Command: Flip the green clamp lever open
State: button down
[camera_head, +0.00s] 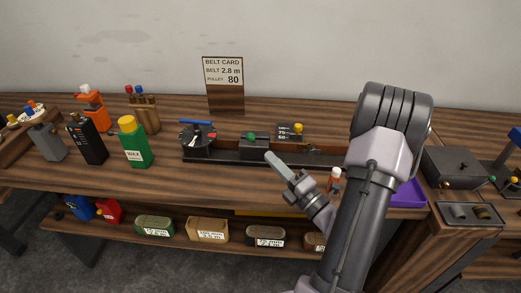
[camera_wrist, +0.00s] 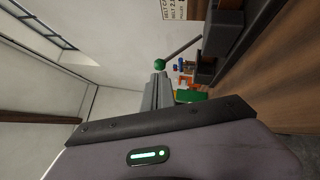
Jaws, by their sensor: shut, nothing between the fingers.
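The green clamp lever's ball knob (camera_wrist: 160,63) shows in the wrist view, at the end of a thin rod that slants toward a dark block. In the head view a green part (camera_head: 249,137) sits at the middle of the long dark belt rig (camera_head: 225,157); I take it for the lever's knob, and its rod cannot be made out there. My gripper (camera_head: 270,157) is shut and empty, in front of the rig and a little right of the green part. In the wrist view my gripper's fingers (camera_wrist: 158,88) point toward the green knob. I cannot tell whether they touch it.
A dial with a blue bar (camera_head: 196,124) is at the rig's left end, and a yellow knob (camera_head: 298,126) stands behind it. The green WAX can (camera_head: 134,142) is left. A small red-and-white bottle (camera_head: 334,179) and a purple tray (camera_head: 409,194) are beside my arm.

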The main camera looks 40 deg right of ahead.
aim_at(253, 140)
jog(key=x, duration=0.5)
jog(key=shift+w+r, duration=0.1)
jog(key=shift+w, duration=0.15)
